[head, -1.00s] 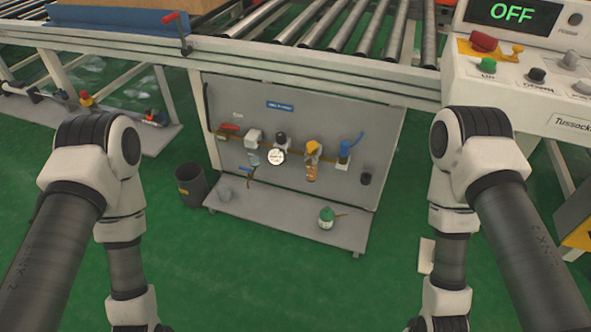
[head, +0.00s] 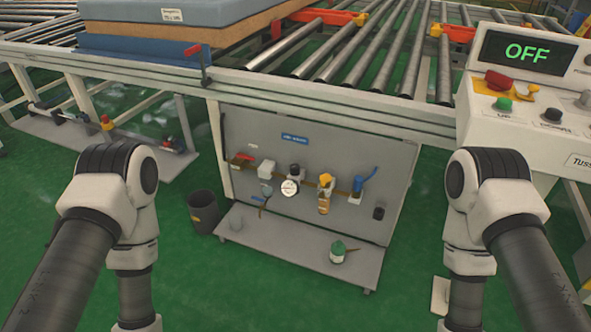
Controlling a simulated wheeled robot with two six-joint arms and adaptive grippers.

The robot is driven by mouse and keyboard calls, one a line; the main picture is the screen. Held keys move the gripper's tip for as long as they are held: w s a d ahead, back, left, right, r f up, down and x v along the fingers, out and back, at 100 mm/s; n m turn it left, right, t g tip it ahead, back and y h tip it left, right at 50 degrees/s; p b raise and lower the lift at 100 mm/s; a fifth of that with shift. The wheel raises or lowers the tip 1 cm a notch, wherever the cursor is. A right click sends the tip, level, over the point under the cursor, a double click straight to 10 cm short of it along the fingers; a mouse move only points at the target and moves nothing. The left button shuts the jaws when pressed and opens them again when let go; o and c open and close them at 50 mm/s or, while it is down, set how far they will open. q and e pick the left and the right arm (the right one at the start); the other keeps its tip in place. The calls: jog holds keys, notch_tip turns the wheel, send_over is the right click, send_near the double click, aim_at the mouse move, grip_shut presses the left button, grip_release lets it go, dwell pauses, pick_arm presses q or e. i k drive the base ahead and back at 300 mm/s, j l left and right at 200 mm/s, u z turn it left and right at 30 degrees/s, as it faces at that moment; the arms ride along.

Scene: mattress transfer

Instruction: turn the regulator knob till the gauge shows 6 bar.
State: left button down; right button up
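The round white gauge (head: 289,188) sits on the air line on the grey panel (head: 235,145) below the roller conveyor. Its needle and figures are too small to read. A black regulator knob (head: 294,169) appears just above the gauge. Beside it on the line are a yellow-topped unit with an amber bowl (head: 324,194), a blue lever valve (head: 364,184) and a red-handled valve (head: 243,160). Both my arms hang down at the sides of the head view, well in front of the panel. Both grippers are below the picture's edge.
A grey shelf (head: 280,254) juts out under the panel, holding a green-topped can (head: 337,251). A dark bin (head: 203,211) stands at its left. A control box (head: 520,95) reading OFF is at the right. Green floor (head: 270,305) is clear in front.

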aim_at(294, 167)
jog(key=i+j+z, duration=0.15)
jog(key=z, duration=0.35)
jog(key=i+j+z, duration=0.2)
jog(key=z, duration=0.3)
jog(key=i+j+z, duration=0.1)
jog(key=j+z, duration=0.2)
jog(key=z, duration=0.2)
jog(key=i+j, duration=0.1)
jog(key=j, duration=0.35)
jog(key=i+j+z, duration=0.15)
jog(key=j, duration=0.75)
jog(key=i+j+z, duration=0.1)
jog(key=j, duration=0.35)
jog(key=i, duration=0.05)
